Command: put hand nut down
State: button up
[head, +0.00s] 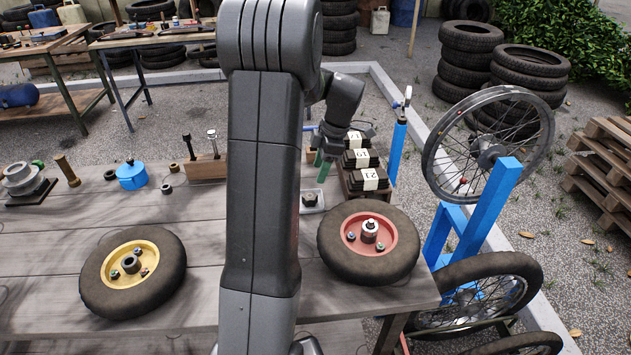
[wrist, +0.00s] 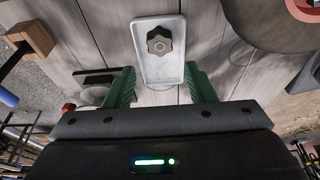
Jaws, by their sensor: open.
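The hand nut (wrist: 159,43), a dark lobed knob, sits on a small pale tray (wrist: 158,68). In the head view the nut (head: 309,198) shows small on the tray (head: 312,209) on the bench, just right of my arm. My gripper (wrist: 162,88) is open and empty, its green fingers apart. The nut lies ahead of the fingertips, between their lines and touching neither. In the head view my gripper (head: 322,165) is behind the tray, partly hidden by my arm.
A red-hubbed wheel (head: 345,262) lies right of the tray, and a yellow-hubbed wheel (head: 165,290) lies at the left. Stacked labelled dark blocks (head: 368,180) stand close to my gripper. A blue pot (head: 132,177) and a wooden bolt block (head: 206,168) stand farther left. Bench boards between them are clear.

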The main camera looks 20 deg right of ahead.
aim_at(310, 195)
jog(key=shift+v, duration=1.25)
jog(key=x, duration=1.2)
jog(key=shift+f, duration=0.1)
jog(key=shift+d+r, duration=0.1)
jog(key=shift+r, duration=1.85)
jog(key=shift+f, duration=0.15)
